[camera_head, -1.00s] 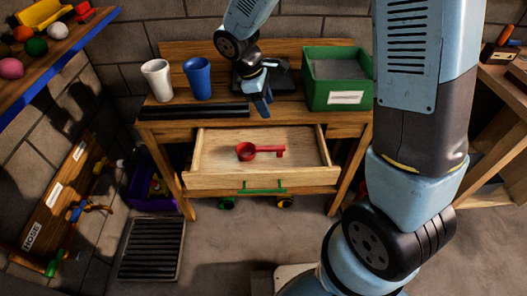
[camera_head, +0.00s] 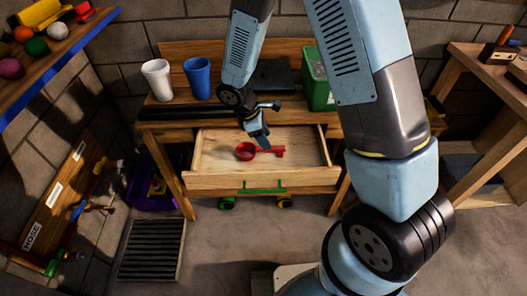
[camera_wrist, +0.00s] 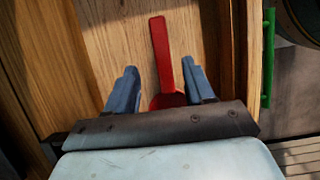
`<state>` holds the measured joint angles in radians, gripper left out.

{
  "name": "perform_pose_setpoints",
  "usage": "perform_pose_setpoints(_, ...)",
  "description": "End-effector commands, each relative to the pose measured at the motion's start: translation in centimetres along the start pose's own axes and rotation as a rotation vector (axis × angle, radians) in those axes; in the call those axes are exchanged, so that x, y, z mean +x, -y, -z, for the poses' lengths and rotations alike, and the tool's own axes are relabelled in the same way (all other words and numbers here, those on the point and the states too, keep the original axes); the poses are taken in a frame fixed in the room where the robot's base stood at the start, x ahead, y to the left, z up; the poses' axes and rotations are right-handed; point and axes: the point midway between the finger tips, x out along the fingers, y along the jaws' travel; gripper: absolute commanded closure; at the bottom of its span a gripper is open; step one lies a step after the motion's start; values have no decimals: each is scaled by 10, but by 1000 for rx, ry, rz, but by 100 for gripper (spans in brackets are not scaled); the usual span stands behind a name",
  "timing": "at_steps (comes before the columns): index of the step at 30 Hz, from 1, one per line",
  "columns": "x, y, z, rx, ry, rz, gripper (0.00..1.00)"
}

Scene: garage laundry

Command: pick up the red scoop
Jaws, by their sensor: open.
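The red scoop (camera_head: 246,152) lies in the open wooden drawer (camera_head: 215,180) of the workbench, its handle pointing right in the head view. My gripper (camera_head: 259,136) is over the drawer, close to the scoop, and overlaps part of it in the head view. In the wrist view the two blue fingers (camera_wrist: 160,90) are spread apart and empty. The scoop's red handle (camera_wrist: 162,55) shows between and beyond them, and its bowl is partly hidden behind the gripper body. I cannot tell the exact height of the fingers above the scoop.
A white cup (camera_head: 157,80) and a blue cup (camera_head: 197,78) stand on the workbench at left. A green bin (camera_head: 317,80) stands at right, partly behind my arm. The drawer front has a green handle (camera_head: 262,190). A purple crate (camera_head: 155,190) sits on the floor at left.

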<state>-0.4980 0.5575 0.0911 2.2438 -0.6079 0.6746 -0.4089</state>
Motion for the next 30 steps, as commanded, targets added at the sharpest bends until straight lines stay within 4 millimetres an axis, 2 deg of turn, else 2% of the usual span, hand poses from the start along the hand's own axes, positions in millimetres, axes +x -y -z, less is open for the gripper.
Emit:
perform_pose_setpoints(5, 10, 1, 0, -1, 1, 1, 47)
perform_pose_setpoints(15, 50, 3, 2, 1, 0, 0, 47)
perform_pose_setpoints(24, 55, 2, 2, 2, -1, -1, 47)
perform_pose_setpoints(30, 55, 2, 2, 2, -1, -1, 65)
